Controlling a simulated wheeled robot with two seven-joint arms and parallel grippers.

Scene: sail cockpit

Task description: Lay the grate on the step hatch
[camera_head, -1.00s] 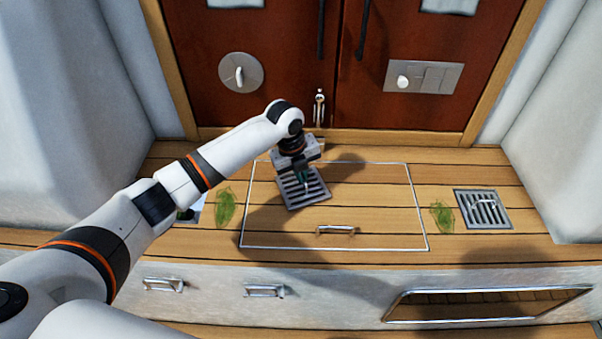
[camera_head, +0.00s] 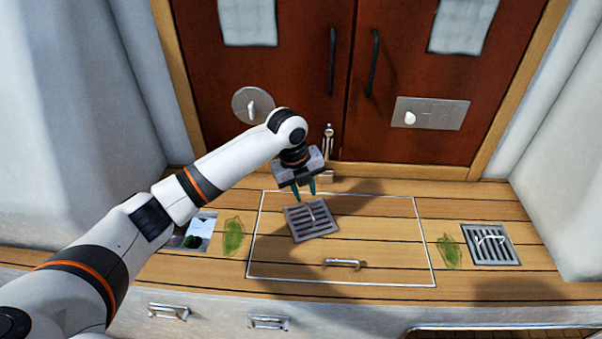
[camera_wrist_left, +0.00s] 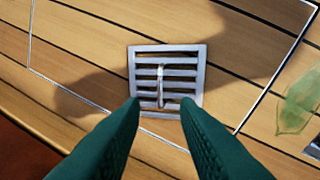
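A grey slotted grate (camera_head: 311,221) with a small handle lies on the wooden step hatch (camera_head: 385,225), inside its white outline, toward the back left. It also shows in the left wrist view (camera_wrist_left: 167,80), flat on the planks. My left gripper (camera_head: 306,199) is just above and behind the grate. Its two green fingers (camera_wrist_left: 160,105) are spread apart with nothing between them, and the grate's handle stands clear of them. My right gripper is not in either view.
A second grate (camera_head: 490,245) sits at the right of the step, with green weed (camera_head: 449,251) beside it. More weed (camera_head: 233,236) and an opening (camera_head: 195,232) are at the left. The hatch has a front handle (camera_head: 342,263). Red doors (camera_head: 420,60) rise behind.

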